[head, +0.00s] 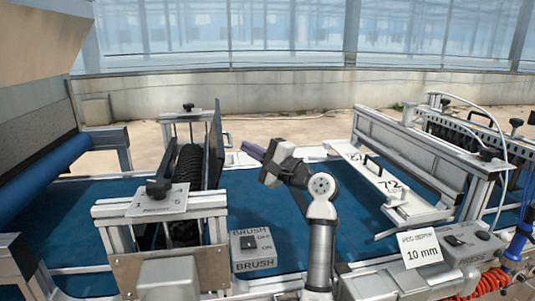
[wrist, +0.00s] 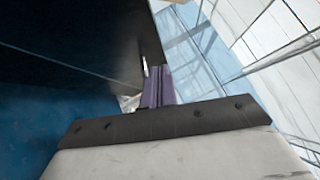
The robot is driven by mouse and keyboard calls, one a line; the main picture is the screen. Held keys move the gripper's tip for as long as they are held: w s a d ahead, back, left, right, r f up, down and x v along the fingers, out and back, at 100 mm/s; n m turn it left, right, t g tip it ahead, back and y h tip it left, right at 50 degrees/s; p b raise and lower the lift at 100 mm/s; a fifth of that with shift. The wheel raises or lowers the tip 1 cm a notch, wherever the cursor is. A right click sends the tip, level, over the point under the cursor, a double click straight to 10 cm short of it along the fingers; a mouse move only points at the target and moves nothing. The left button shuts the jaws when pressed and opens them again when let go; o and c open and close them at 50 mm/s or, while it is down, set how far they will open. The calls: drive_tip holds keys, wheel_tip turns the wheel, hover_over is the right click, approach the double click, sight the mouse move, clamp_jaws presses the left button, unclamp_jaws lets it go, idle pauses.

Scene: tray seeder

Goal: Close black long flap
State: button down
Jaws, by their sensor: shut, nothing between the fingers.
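The black long flap (head: 214,145) stands nearly upright along the right side of the brush unit, beside the dark brush roller (head: 187,165). In the wrist view the large dark panel of the flap (wrist: 75,45) fills the upper left. My gripper (head: 247,149) has purple fingers, which are shut and empty. It is to the right of the flap, with its fingertips pointing left towards it. In the wrist view the closed fingers (wrist: 158,82) appear close to the flap's right edge. I cannot tell whether they touch it.
The brush unit's metal frame (head: 160,210) stands left, with a brush switch box (head: 253,250) beside it. A blue belt (head: 265,220) runs underneath. A "10 mm" sign (head: 421,248) is in front.

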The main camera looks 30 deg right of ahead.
sight(220, 144)
drive_tip(key=shift+w+a+r+p, duration=0.15)
drive_tip(key=shift+w+a+r, duration=0.05)
drive_tip(key=shift+a, duration=0.45)
drive_tip(key=shift+w+a+r+p, duration=0.2)
drive_tip(key=shift+w+a, duration=0.05)
drive_tip(key=shift+a, duration=0.35)
drive_tip(key=shift+w+a+r+p, duration=0.15)
drive_tip(key=shift+w+a+r, duration=0.05)
drive_tip(key=shift+a, duration=0.45)
drive_tip(key=shift+a+r, duration=0.1)
